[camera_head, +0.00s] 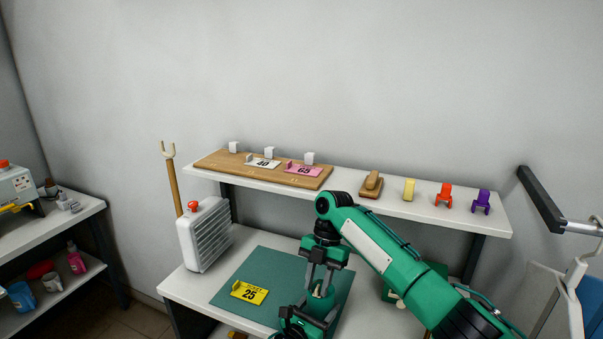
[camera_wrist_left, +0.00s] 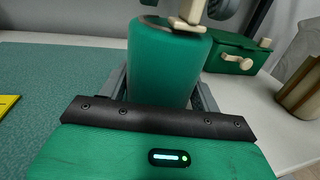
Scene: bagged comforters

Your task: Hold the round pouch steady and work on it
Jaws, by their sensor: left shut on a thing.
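The round pouch (camera_wrist_left: 168,62) is a green, rounded body with a dark rim in the left wrist view. A pale wooden piece (camera_wrist_left: 188,22) stands on its top. The grey fingers of my left gripper (camera_wrist_left: 160,90) are on both sides of the pouch, shut on it. In the head view my left gripper (camera_head: 305,322) is at the bottom edge, and the pouch is mostly hidden. My right gripper (camera_head: 321,287) points down from above. Its fingers look apart, on either side of the pale piece, without clear contact.
A teal mat (camera_head: 240,283) with a yellow "25" card (camera_head: 249,292) covers the bench. A green box (camera_wrist_left: 240,50) with wooden knobs is behind the pouch. A white heater-like unit (camera_head: 206,235) stands left. The shelf (camera_head: 390,205) behind holds a board, cards and colored clips.

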